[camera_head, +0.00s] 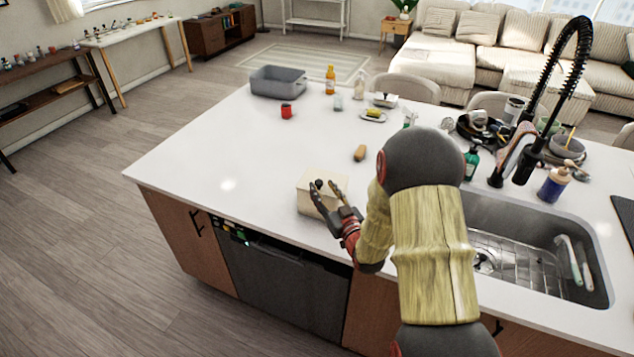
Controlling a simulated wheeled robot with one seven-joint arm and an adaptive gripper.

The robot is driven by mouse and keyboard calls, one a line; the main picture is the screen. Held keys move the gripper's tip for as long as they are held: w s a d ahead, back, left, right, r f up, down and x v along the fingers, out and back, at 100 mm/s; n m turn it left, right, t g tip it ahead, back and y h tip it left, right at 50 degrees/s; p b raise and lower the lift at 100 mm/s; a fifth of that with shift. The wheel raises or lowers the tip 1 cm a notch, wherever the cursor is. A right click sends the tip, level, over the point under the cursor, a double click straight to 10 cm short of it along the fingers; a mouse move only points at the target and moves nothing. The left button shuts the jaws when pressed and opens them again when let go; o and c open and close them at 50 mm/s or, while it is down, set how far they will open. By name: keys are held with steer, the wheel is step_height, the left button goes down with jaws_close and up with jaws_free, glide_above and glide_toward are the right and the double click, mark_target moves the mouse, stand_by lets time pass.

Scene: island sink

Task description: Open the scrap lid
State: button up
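A cream box-shaped scrap bin (307,199) stands near the front edge of the white island, left of the sink. A small dark knob appears to be on the lid, close to my fingertips. My gripper (327,188) reaches in from the right, over the bin's right part. Its two fingers are spread apart, with nothing clearly held between them. Whether a finger touches the knob or lid is too small to tell. My gripper and arm hide the bin's right side.
The sink (530,250) and black faucet (570,80) are at right. The counter left of the bin is clear.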

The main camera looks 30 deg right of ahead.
mark_target(321, 185)
steer(key=shift+w+d, duration=0.15)
steer(key=shift+w, duration=1.85)
steer(key=shift+c, duration=0.2)
jaws_close()
